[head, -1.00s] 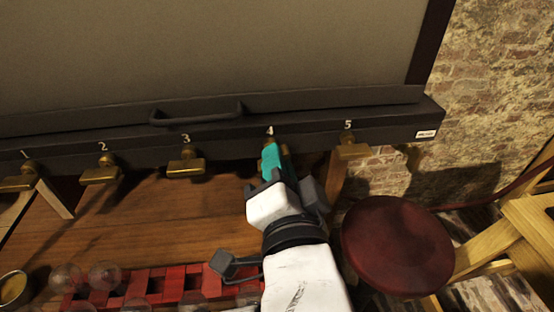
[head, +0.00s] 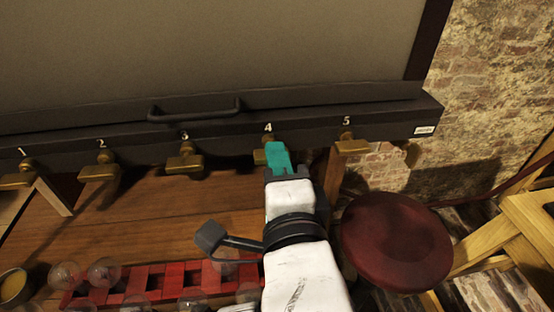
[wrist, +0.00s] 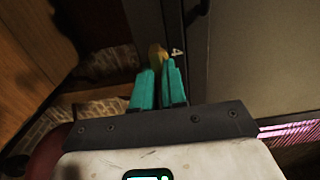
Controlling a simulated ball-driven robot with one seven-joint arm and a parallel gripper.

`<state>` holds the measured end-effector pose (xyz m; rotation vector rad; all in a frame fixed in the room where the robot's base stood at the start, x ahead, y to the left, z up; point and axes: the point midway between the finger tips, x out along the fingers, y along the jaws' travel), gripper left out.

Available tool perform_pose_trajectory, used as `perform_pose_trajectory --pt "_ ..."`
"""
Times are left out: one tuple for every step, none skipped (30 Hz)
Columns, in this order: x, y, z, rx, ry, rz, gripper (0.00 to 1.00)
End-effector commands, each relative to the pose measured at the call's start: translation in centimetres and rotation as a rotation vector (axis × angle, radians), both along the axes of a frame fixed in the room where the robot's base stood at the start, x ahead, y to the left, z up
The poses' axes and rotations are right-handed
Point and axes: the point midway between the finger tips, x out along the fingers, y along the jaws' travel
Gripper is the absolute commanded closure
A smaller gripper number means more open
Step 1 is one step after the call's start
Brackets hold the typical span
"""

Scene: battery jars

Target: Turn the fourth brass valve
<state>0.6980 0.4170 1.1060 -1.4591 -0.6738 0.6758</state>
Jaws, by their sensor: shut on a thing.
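The fourth brass valve (head: 260,156) sits under the number 4 on the dark rail. In the head view its handle shows only at the left of my gripper (head: 278,155), whose teal fingers cover the rest. In the wrist view the valve (wrist: 155,52) stands at the tips of the two teal fingers of my gripper (wrist: 160,72). The fingers are close together, shut on the valve's handle. Most of the handle is hidden between and behind the fingers.
Brass valves 3 (head: 186,160) and 5 (head: 351,146) flank it, with valve 2 (head: 101,170) and valve 1 (head: 18,178) further left. A red rack (head: 150,280) with glass jars stands below on the wooden table (head: 150,215). A dark red stool (head: 396,242) is at right.

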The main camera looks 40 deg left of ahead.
Motion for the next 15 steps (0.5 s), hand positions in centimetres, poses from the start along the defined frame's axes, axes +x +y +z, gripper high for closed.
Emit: perform_pose_trajectory --pt "0.07 -0.03 -0.07 0.002 0.006 -0.001 1.00" --pt "0.07 -0.03 -0.07 0.004 0.008 -0.001 1.00" --pt "0.07 -0.04 -0.08 0.006 0.010 -0.001 1.00" --pt "0.07 -0.04 -0.08 0.006 0.010 -0.001 1.00" --pt "0.07 -0.04 -0.08 0.007 0.011 -0.001 1.00" --pt "0.07 -0.04 -0.08 0.007 0.011 -0.001 1.00" --pt "0.07 -0.04 -0.08 0.007 0.011 -0.001 1.00" --pt "0.07 -0.04 -0.09 0.007 0.011 -0.001 1.00" --pt "0.08 -0.04 -0.09 0.007 0.011 -0.002 1.00" --pt "0.08 -0.04 -0.09 0.007 0.011 -0.002 1.00" --pt "0.08 -0.04 -0.09 0.007 0.011 -0.002 1.00" --pt "0.09 -0.05 -0.09 0.007 0.011 -0.002 1.00" --pt "0.09 -0.05 -0.09 0.007 0.011 -0.002 1.00" --pt "0.09 -0.05 -0.09 0.007 0.011 -0.002 1.00" --pt "0.09 -0.05 -0.09 0.007 0.011 -0.002 0.84"
